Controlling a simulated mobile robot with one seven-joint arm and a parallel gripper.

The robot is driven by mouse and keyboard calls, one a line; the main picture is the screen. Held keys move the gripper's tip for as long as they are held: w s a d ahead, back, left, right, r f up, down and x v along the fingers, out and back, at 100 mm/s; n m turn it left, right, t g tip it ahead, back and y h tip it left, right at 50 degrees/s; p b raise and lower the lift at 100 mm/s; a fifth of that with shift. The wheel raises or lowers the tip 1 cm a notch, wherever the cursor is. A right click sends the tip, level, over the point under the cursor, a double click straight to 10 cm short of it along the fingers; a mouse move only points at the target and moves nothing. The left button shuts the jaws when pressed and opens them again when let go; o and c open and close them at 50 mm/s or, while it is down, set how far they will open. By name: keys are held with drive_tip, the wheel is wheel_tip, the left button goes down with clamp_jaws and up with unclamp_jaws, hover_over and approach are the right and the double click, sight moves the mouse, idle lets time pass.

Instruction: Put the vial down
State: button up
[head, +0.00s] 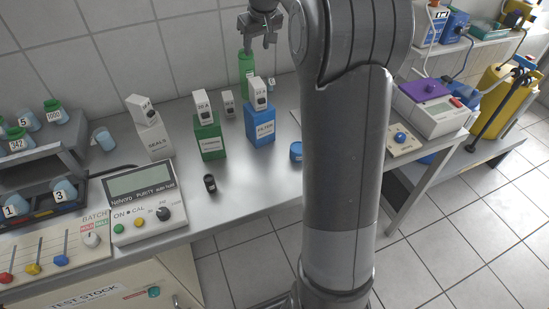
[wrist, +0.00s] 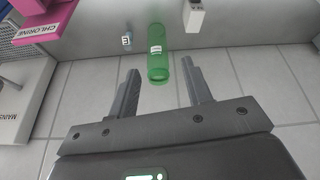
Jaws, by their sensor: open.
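My gripper (head: 262,38) is raised high above the back of the bench, near the tiled wall. In the wrist view my gripper (wrist: 160,92) is open, with nothing between its fingers. A small pale vial (wrist: 126,40) with a dark mark stands on the bench, left of a green bottle (wrist: 157,55) and apart from the fingers. What seems to be the same vial (head: 271,84) shows small in the head view, right of the green bottle (head: 247,68). Other blue-tinted vials (head: 62,190) sit in the rack at the left. Another vial (head: 103,138) stands beside the rack.
Green (head: 210,142) and blue (head: 260,127) boxes with smaller white boxes on top stand mid-bench. A meter (head: 145,200) and small black cylinder (head: 210,183) are nearer the front. A pink chlorine box (wrist: 38,22) shows in the wrist view. My arm hides part of the bench.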

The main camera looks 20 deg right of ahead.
drive_tip(key=s+a+r, duration=0.4)
drive_tip(key=s+a, duration=0.1)
drive_tip(key=s, duration=0.5)
drive_tip(key=s+a+f, duration=0.2)
drive_tip(key=s, duration=0.7)
drive_tip(key=s+a+f+m, duration=0.1)
drive_tip(key=s+a+f, duration=0.1)
drive_tip(key=s, duration=0.8)
drive_tip(key=s+a+f+m+t, duration=0.1)
drive_tip(key=s+a+f, duration=0.1)
drive_tip(key=s, duration=0.8)
drive_tip(key=shift+f, duration=0.65)
